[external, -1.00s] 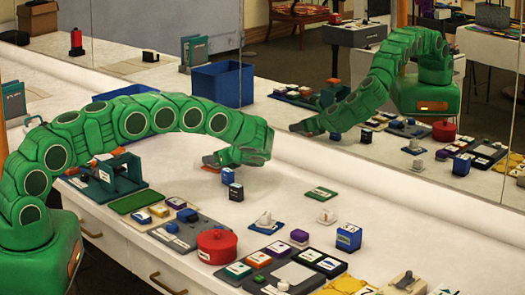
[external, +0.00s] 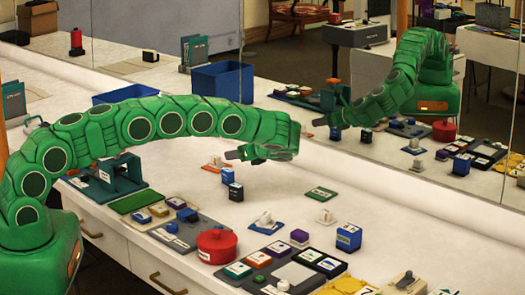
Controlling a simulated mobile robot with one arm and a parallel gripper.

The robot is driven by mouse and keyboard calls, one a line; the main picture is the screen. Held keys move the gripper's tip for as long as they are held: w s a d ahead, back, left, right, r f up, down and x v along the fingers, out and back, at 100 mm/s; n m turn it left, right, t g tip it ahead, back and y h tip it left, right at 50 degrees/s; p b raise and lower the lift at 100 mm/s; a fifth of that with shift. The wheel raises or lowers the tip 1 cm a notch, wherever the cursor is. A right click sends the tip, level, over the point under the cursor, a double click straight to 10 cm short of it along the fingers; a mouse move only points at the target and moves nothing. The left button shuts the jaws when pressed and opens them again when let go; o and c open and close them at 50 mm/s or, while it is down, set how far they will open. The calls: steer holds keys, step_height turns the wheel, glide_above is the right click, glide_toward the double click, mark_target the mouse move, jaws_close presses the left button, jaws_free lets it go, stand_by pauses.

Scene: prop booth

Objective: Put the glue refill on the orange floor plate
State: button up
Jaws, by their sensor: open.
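The orange floor plate (external: 207,168) lies flat on the white table, left of the middle. A small whitish piece (external: 215,160), which looks like the glue refill, stands on it; its label is too small to read. My gripper (external: 238,154) is above the table just right of the plate, pointing left. It is open and empty, apart from the whitish piece.
A blue plate (external: 266,228) and a tan plate (external: 326,224) each bear a whitish piece. A red round pot (external: 217,246) stands nearer. A mirror runs behind the table.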

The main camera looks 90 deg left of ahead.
steer(key=s+d+r+n+t+h, duration=0.2)
steer(key=s+d+r, duration=0.2)
steer(key=d+r, duration=0.8)
steer(key=s+d+r+n+t+h, duration=0.15)
steer(key=s+d+r, duration=0.25)
steer(key=d+r, duration=0.75)
steer(key=s+d+n+t+h, duration=0.2)
steer(key=s+d+h, duration=0.1)
steer(key=s+d, duration=1.1)
steer(key=s+d+n+t+h, duration=0.2)
steer(key=s+d+n+h, duration=0.1)
steer(key=s+d, duration=1.2)
steer(key=d, duration=0.5)
steer(key=shift+s+d+f, duration=0.25)
steer(key=shift+d+f, duration=0.05)
steer(key=shift+d, duration=0.1)
